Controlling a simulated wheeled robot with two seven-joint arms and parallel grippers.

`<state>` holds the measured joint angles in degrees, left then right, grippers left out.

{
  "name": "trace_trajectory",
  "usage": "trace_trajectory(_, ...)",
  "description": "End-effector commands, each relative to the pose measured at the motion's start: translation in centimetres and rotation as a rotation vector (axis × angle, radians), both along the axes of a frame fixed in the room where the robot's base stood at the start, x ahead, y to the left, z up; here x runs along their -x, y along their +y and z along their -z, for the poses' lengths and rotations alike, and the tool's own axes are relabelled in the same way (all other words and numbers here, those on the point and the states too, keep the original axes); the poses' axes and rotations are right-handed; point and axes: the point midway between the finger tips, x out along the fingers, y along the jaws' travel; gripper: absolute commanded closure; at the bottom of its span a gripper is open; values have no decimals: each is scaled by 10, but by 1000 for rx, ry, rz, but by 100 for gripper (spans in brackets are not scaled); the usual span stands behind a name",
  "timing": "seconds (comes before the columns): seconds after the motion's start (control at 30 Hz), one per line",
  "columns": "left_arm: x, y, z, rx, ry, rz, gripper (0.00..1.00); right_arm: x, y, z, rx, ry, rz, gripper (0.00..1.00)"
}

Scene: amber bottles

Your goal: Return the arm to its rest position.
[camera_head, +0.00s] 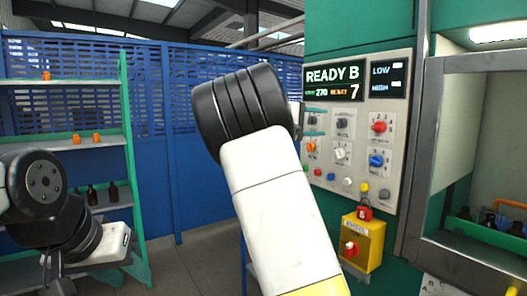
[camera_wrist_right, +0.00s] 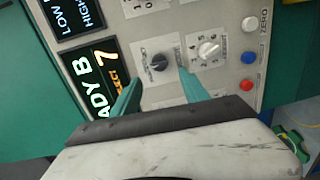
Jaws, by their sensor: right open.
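My right arm (camera_head: 262,185) rises through the middle of the head view, with a black joint at its top. My right gripper (camera_head: 314,121) shows its teal fingers at the left edge of the control panel (camera_head: 397,190). In the right wrist view the gripper (camera_wrist_right: 160,90) is open and empty, its fingers pointing at the panel. A dark knob (camera_wrist_right: 158,62) lies beyond the gap between them; contact cannot be told. My left arm (camera_head: 42,185) is at the far left, folded low. Its gripper (camera_head: 128,268) is partly hidden, so its opening is unclear.
The panel display (camera_head: 334,82) reads READY B. A yellow box (camera_head: 362,243) with a red knob juts out below. An open chamber (camera_head: 480,150) at right holds dark bottles (camera_head: 488,219). Floor shows between.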

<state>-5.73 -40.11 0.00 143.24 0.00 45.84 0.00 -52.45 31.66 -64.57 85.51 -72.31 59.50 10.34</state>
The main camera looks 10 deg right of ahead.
Motion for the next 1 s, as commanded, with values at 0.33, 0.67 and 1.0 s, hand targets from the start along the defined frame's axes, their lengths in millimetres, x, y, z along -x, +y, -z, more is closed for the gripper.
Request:
trace_trajectory(0.33,0,0,0,0,0,0,64,66,-43,142,-566,66,30,47)
trace_trajectory(0.67,0,0,0,0,0,0,64,190,61,220,-1287,18,-63,47)
trace_trajectory(1.0,0,0,0,0,0,0,64,309,176,214,-1628,-106,-196,47)
